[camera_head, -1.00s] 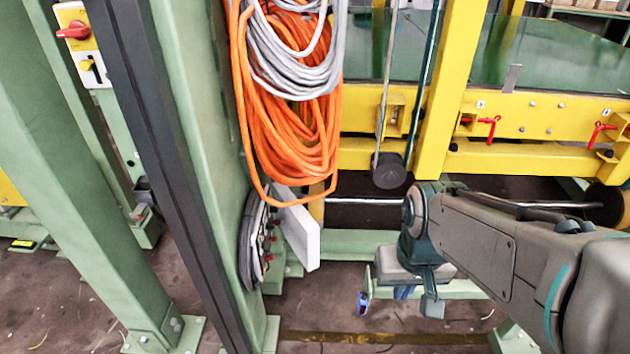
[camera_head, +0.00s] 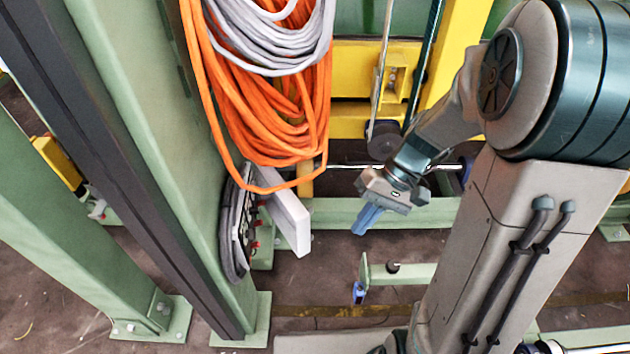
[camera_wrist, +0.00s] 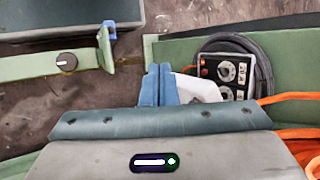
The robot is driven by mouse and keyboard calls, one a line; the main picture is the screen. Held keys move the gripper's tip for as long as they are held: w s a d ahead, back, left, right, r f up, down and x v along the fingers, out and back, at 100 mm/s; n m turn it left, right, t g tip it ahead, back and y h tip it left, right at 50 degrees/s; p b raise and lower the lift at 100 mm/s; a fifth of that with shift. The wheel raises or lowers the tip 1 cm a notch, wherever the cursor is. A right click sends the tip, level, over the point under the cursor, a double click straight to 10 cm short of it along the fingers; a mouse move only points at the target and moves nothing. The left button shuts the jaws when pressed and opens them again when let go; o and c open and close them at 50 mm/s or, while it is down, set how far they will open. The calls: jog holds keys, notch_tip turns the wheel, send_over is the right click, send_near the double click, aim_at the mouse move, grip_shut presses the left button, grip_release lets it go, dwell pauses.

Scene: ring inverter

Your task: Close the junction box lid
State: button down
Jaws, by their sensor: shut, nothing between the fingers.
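The junction box lid (camera_head: 288,218) is a pale panel that stands open, sticking out from the green column below the hanging cables. The junction box (camera_wrist: 228,72) shows in the wrist view with knobs and a dark face, and a black cable coil around it. In the head view the box is mostly hidden behind the lid and the coil. My gripper (camera_head: 362,224) is shut and empty, to the right of the lid with a clear gap. In the wrist view its blue fingers (camera_wrist: 160,78) partly overlap the lid (camera_wrist: 198,88) behind them.
Orange cable (camera_head: 285,135) and grey cable (camera_head: 275,45) hang above the lid, with an orange loop reaching down to it. The green column (camera_head: 165,140) stands at left. A low green bracket (camera_head: 400,274) with a blue end is below my gripper.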

jog(key=w+d+f+m+t+y, duration=0.35)
jog(key=w+f+t+y, duration=0.35)
jog(key=w+f+y, duration=0.6)
jog(key=a+h+b, duration=0.1)
jog(key=a+b, duration=0.2)
jog(key=a, duration=0.9)
jog(key=shift+w+a+n+h, duration=0.15)
jog(key=shift+w+n+h, duration=0.15)
jog(key=shift+n, duration=0.15)
jog(key=shift+r, duration=0.1)
